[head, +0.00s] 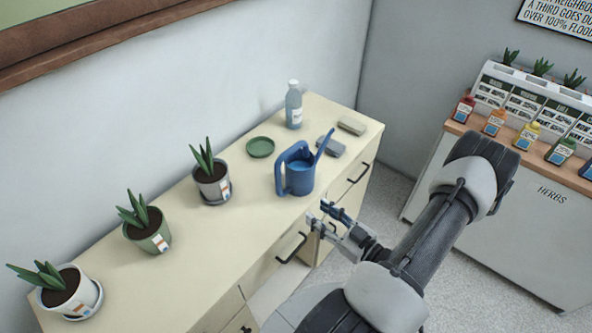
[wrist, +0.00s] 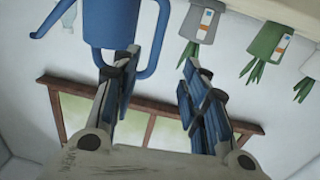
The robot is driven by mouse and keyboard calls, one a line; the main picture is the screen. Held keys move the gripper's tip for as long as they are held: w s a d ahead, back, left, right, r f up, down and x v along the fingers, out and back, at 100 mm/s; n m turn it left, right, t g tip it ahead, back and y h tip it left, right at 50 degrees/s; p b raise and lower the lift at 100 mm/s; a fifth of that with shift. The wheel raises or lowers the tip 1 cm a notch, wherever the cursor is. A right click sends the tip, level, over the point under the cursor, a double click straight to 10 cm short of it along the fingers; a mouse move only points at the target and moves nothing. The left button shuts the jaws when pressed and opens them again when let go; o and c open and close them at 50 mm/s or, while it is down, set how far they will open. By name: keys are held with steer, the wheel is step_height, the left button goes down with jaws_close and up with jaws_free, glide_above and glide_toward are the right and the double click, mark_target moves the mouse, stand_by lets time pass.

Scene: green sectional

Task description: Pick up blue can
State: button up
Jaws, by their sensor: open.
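The blue can is a blue watering can (head: 300,178) with a spout to the right and a loop handle to the left. It stands upright near the front edge of the cream cabinet top (head: 220,240). My gripper (head: 322,215) is open and empty, just in front of the can by that edge. In the upside-down wrist view the can (wrist: 108,22) is at the top, with its handle curving down beside the left finger of my gripper (wrist: 158,68). I cannot tell whether that finger touches the handle.
A bottle (head: 293,106), green saucer (head: 260,147), grey block (head: 331,147) and tan block (head: 352,125) stand around the can. Potted plants (head: 212,180), (head: 147,230), (head: 68,290) line the left. Drawer handles (head: 291,248) stick out in front. A herb counter (head: 500,220) stands at right.

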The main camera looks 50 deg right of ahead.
mark_target(281, 184)
steer(key=w+b, duration=0.2)
steer(key=w, duration=1.1)
steer(key=w+b, duration=0.1)
steer(key=w, duration=0.2)
steer(key=shift+f, duration=0.25)
steer(key=shift+w+d, duration=0.1)
steer(key=shift+w, duration=0.45)
steer(key=shift+c, duration=0.3)
jaws_close()
steer(key=shift+r, duration=0.15)
